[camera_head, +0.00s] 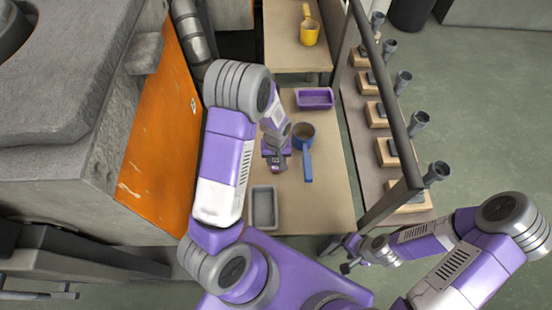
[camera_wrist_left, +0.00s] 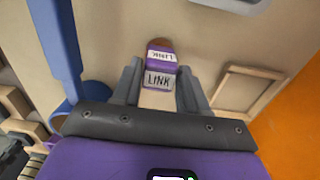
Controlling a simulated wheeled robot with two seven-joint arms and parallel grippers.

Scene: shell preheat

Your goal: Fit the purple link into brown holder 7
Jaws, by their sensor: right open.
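The purple link (camera_wrist_left: 161,78), with white labels, one reading LINK, lies between the fingers of my left gripper (camera_wrist_left: 160,68) in the left wrist view. Its sides look very near both fingers; whether they press on it cannot be told. In the head view my left gripper (camera_head: 275,163) points down over the middle table, covering most of what is under it. My right gripper (camera_head: 349,256) is open and empty at the table's lower right corner. No number 7 is readable on any holder; a light wooden frame (camera_wrist_left: 246,97) lies right of the link in the wrist view.
A blue-handled pan (camera_head: 306,160), purple tray (camera_head: 315,98) and grey tray (camera_head: 263,208) stand on the table (camera_head: 325,195). Wooden blocks with grey cylinders (camera_head: 388,152) line a shelf behind a grey rail (camera_head: 385,90). An orange panel (camera_head: 158,150) closes the left side.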

